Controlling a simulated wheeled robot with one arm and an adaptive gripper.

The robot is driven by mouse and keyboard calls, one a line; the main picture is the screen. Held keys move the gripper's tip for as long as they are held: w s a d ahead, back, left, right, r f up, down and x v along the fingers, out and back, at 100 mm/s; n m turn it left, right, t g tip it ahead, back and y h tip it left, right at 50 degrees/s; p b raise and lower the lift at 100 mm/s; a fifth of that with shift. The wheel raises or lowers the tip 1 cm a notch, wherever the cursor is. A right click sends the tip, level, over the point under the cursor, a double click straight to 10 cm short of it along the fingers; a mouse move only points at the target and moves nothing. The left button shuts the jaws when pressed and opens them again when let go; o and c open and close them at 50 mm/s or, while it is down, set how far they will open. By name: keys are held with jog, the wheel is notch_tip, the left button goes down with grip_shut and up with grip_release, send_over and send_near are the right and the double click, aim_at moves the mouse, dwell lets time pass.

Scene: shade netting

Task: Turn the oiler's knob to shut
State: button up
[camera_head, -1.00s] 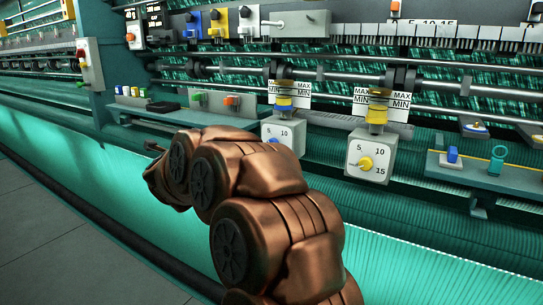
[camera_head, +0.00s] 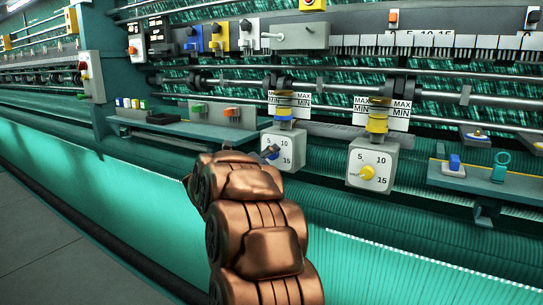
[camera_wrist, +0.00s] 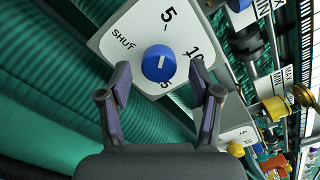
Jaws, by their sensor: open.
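The left oiler, a pale box with a dial plate (camera_head: 286,146), stands at the middle of the head view, partly hidden by my arm. The wrist view shows a dial plate (camera_wrist: 110,45) close up, marked SHUT, 5, 10 and 15. Its round blue knob (camera_wrist: 158,63) has a short white mark, roughly up-down in the picture, seemingly toward 15. My gripper (camera_wrist: 161,82) is open, with one finger on each side of the knob's lower part. I see no clear contact. In the head view my gripper (camera_head: 270,152) is small at the left oiler's face.
A second oiler (camera_head: 372,166) with a yellow knob hangs to the right. A shelf (camera_head: 190,131) with small coloured blocks lies to the left, and another shelf (camera_head: 490,184) with small parts to the right. Rails run above. Green netting lies below.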

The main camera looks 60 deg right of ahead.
jog(key=shift+w+d, duration=0.1)
jog(key=shift+d, duration=1)
jog(key=c, duration=1.1)
jog(key=shift+c, duration=0.2)
